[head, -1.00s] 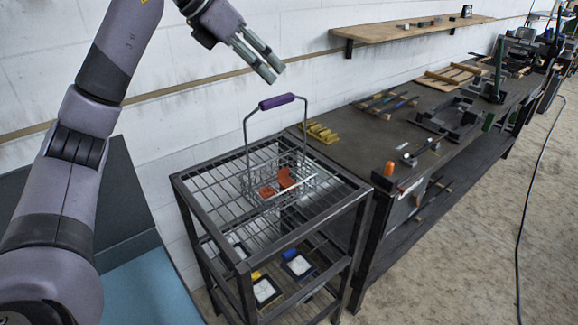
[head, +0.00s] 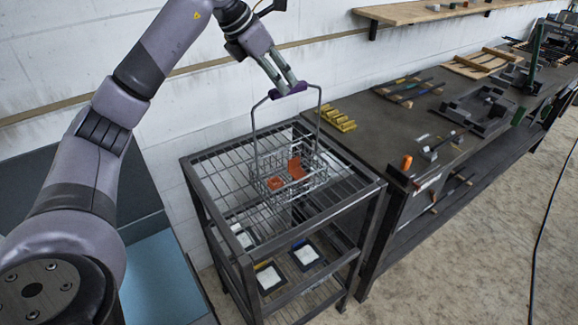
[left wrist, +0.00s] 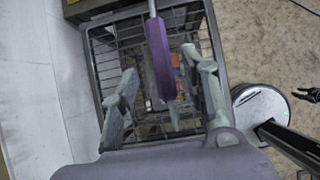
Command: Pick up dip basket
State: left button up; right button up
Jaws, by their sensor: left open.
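The dip basket (head: 292,172) is a wire basket with orange-red pieces inside and a tall wire handle with a purple grip (head: 289,91). It stands on the wire top of a dark metal rack (head: 222,186). My left gripper (head: 289,86) is pointing down at the purple grip. In the left wrist view the grip (left wrist: 158,60) lies between the two open fingers of the left gripper (left wrist: 160,95), with space on each side. The basket body is partly hidden below the grip there. My right gripper is not in view.
A long dark workbench (head: 385,130) with yellow blocks (head: 339,119) and tools adjoins the rack on the right. A wooden shelf (head: 420,12) hangs on the white wall. The rack's lower shelf holds small trays (head: 306,255). Floor at right is mostly clear.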

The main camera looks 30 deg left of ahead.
aim_at(288, 85)
pick_arm(q)
jog(key=shift+d+f, duration=0.1)
jog(key=shift+f, duration=0.1)
jog(key=p+x, duration=0.2)
jog(key=x, duration=0.2)
jog(key=shift+w+f, duration=0.15)
jog(key=shift+w, duration=0.15)
jog(key=shift+d+f, duration=0.1)
jog(key=shift+f, duration=0.05)
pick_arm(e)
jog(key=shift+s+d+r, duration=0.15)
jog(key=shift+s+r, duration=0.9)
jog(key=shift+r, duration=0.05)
pick_arm(q)
jog(key=shift+c, duration=0.6)
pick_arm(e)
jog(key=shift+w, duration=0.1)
pick_arm(q)
jog(key=c, duration=0.4)
grip_shut()
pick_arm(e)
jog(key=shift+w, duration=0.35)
